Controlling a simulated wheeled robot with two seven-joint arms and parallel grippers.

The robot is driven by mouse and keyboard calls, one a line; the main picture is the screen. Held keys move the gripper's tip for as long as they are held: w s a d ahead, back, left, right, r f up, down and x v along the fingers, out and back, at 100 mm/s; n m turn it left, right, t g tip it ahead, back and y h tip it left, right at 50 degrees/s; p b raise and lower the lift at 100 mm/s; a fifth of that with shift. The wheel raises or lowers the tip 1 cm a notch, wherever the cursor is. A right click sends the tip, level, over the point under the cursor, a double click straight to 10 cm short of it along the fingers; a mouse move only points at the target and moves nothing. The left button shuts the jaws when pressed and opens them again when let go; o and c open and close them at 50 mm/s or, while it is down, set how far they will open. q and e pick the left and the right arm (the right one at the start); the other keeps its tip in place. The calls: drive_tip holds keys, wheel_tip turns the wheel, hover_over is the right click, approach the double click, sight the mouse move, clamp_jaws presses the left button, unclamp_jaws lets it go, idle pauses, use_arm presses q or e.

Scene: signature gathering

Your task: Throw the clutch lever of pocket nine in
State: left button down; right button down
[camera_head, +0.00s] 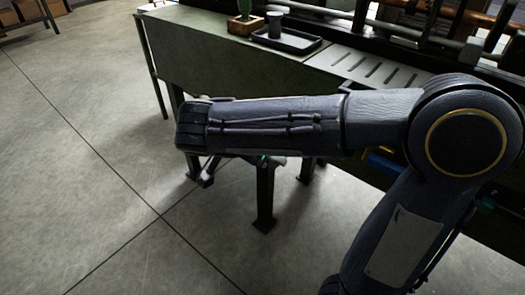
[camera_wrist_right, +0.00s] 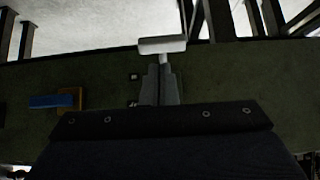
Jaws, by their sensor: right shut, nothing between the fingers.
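In the right wrist view, my right gripper (camera_wrist_right: 161,88) is shut and empty, pointing toward the dark green face of the machine. A pale T-shaped handle (camera_wrist_right: 162,45) on a short stem shows just beyond its fingertips. I cannot tell whether the fingers touch it, or whether it is the clutch lever of pocket nine. No pocket number is readable. In the head view my right arm crosses in front of the machine (camera_head: 215,50), and the right gripper cannot be made out. My left gripper is in neither view.
A blue part with an orange-brown mount (camera_wrist_right: 68,100) sits left of the gripper.

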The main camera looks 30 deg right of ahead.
drive_tip(key=a+f+p+v, duration=0.1)
drive_tip(key=v, duration=0.7)
drive_tip(key=shift+s+a+p, duration=0.3)
drive_tip(key=shift+a+p, duration=0.1)
drive_tip(key=shift+r, duration=0.15)
drive_tip(key=s+d+f+n+t+y, duration=0.2)
drive_tip(key=s+d+f+n+y, duration=0.3)
drive_tip(key=s+f+n+y, duration=0.65)
wheel_tip(320, 180, up, 26)
drive_tip(key=s+p, duration=0.2)
drive_tip(key=p, duration=2.2)
drive_tip(key=shift+f, duration=0.15)
drive_tip(key=shift+d+n+y, duration=0.1)
drive_tip(key=shift+n+y, duration=0.15)
